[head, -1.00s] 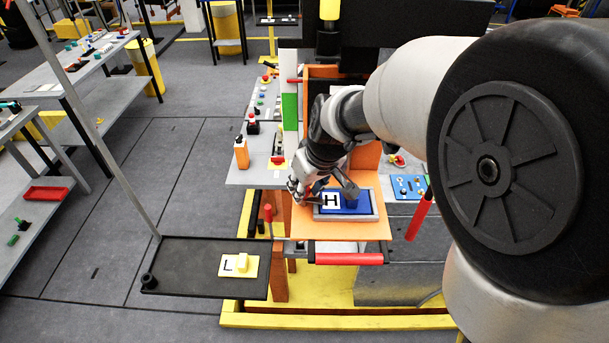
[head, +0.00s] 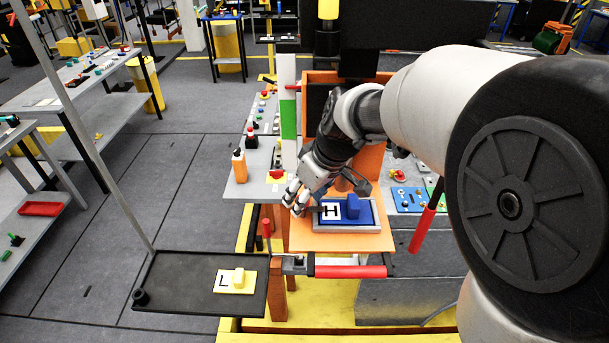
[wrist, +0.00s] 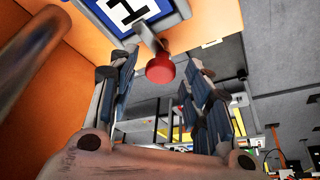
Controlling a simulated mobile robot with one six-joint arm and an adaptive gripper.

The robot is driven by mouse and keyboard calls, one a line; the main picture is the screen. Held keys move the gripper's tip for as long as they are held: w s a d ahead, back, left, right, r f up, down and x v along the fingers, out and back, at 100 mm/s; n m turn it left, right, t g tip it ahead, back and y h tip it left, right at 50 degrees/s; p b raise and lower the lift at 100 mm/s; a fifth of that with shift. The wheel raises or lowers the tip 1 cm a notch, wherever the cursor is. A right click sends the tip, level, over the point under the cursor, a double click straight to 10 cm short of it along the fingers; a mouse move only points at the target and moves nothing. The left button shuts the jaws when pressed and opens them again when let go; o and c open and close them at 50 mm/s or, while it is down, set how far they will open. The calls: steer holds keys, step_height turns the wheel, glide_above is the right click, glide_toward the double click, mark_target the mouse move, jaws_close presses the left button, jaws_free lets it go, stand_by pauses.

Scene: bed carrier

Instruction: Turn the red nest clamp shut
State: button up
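A blue block marked H (head: 352,207) sits in the grey nest (head: 350,228) on an orange shelf (head: 340,242). In the wrist view the block's lettered face (wrist: 130,12) and the nest's edge are at the top. The red clamp knob (wrist: 160,68), on a short grey lever, stands out from the nest edge. My gripper (wrist: 162,85) is open, with one finger on each side of the red knob and visible gaps between. In the head view my gripper (head: 294,204) is at the left edge of the nest and hides the knob.
A red bar (head: 350,272) runs along the shelf front, with upright red handles at its left (head: 266,228) and right (head: 427,218). A black tray (head: 185,286) with a yellow L block (head: 236,281) hangs at lower left. An orange bottle (head: 239,166) stands behind left.

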steer(key=shift+r, duration=0.1)
steer(key=v, duration=1.2)
steer(key=shift+w, duration=0.1)
steer(key=s+d+f+m+h+b, duration=0.1)
steer(key=s+d+f+m+b, duration=0.2)
steer(key=s+f, duration=0.3)
steer(key=s+d+f+m+h+b, duration=0.1)
steer(key=s+d+f+m+b, duration=0.2)
steer(key=s+f+b, duration=0.2)
steer(key=s+d+f+m+t+h+b, duration=0.1)
steer(key=s+d+f+m+b, duration=0.1)
steer(key=s+f+b, duration=0.3)
steer(key=s+d+f, duration=0.1)
steer(key=s+f, duration=0.2)
steer(key=s, duration=0.3)
steer(key=shift+s+d+f+m, duration=0.15)
steer(key=shift+s+d+m, duration=0.05)
steer(key=shift+d+m, duration=0.2)
